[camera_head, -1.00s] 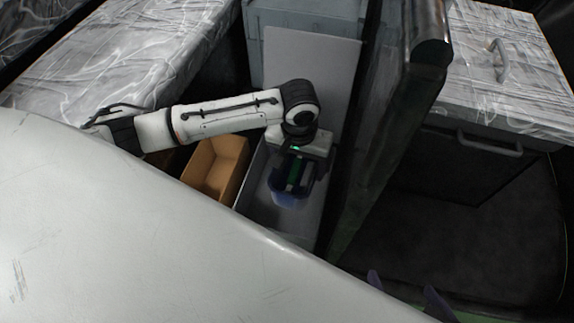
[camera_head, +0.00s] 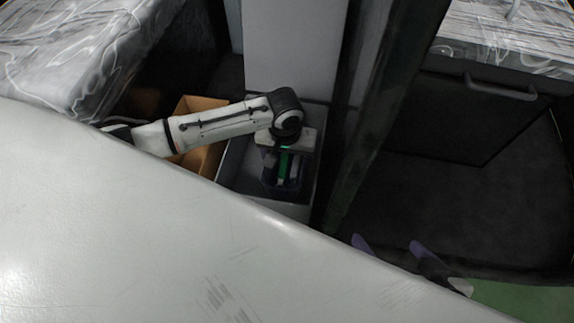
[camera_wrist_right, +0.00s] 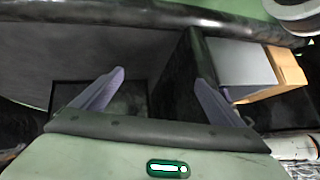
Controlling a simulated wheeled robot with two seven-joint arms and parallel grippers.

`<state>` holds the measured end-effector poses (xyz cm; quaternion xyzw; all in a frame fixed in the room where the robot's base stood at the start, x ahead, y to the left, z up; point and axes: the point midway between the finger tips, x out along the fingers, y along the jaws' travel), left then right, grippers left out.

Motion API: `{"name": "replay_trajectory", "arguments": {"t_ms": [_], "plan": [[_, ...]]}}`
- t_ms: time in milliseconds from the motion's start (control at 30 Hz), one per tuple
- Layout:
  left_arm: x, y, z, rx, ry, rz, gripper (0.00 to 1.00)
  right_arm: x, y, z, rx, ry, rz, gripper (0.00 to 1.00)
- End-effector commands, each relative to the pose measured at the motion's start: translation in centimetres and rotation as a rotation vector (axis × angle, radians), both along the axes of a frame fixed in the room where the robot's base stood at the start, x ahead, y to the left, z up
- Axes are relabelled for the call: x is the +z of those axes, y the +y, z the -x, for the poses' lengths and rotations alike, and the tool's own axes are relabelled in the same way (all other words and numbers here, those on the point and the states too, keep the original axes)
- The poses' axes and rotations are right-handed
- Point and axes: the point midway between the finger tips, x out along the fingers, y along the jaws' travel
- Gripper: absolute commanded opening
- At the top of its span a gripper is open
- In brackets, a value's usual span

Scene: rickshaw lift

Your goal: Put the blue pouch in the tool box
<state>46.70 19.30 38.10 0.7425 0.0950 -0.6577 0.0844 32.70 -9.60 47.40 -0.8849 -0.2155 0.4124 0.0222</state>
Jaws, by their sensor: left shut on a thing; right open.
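The blue pouch (camera_head: 268,180) is a small dark shape at my left gripper, partly hidden by the fingers. My left gripper (camera_head: 284,182) points down and is shut on it, over or inside the grey open box (camera_head: 236,168), which I take for the tool box. I cannot tell whether the pouch touches the box floor. The box also shows in the right wrist view (camera_wrist_right: 240,65). My right gripper (camera_head: 390,248) is open, its two purple-grey fingers spread, and looks empty in the right wrist view (camera_wrist_right: 159,80).
An orange-brown box (camera_head: 203,104) stands left of the grey box. A pale upright panel (camera_head: 293,50) is behind it. A dark post (camera_head: 385,110) rises to its right. A large white surface (camera_head: 130,230) fills the foreground and hides much below. Dark open room lies right of the post.

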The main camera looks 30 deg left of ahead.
Motion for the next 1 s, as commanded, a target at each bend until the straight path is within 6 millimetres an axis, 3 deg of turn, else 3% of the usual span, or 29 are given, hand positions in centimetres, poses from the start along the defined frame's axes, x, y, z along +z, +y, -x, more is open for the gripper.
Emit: {"name": "replay_trajectory", "arguments": {"t_ms": [33, 100, 467, 500, 600, 900, 1000], "plan": [[-1.4, 0.0, 0.0, 0.000, 0.000, -0.001, 0.50, 0.0, 0.3, -0.2, 0.000, -0.017, -0.021, 0.92], [-2.1, 0.0, -0.1, 0.000, -0.001, 0.001, 0.50, 0.5, 0.6, -0.3, 0.000, -0.030, -0.038, 0.92], [-2.2, -0.1, 0.0, 0.000, 0.000, 0.001, 0.50, 0.9, 0.7, -0.3, -0.002, -0.031, -0.043, 0.92], [-2.3, 0.0, 0.0, 0.000, 0.001, 0.000, 0.75, 0.8, 0.6, -0.3, -0.001, -0.031, -0.042, 0.92], [-2.3, 0.0, 0.0, -0.001, 0.000, 0.000, 0.92, 0.8, 0.6, -0.3, -0.002, -0.031, -0.041, 0.92], [-2.2, 0.0, 0.0, 0.000, 0.000, 0.000, 0.92, 0.8, 0.6, -0.3, -0.002, -0.031, -0.041, 0.92], [-1.4, 0.0, 0.0, 0.000, -0.001, 0.001, 0.92, 1.2, 0.6, -0.3, -0.002, -0.032, -0.041, 0.92]]}}
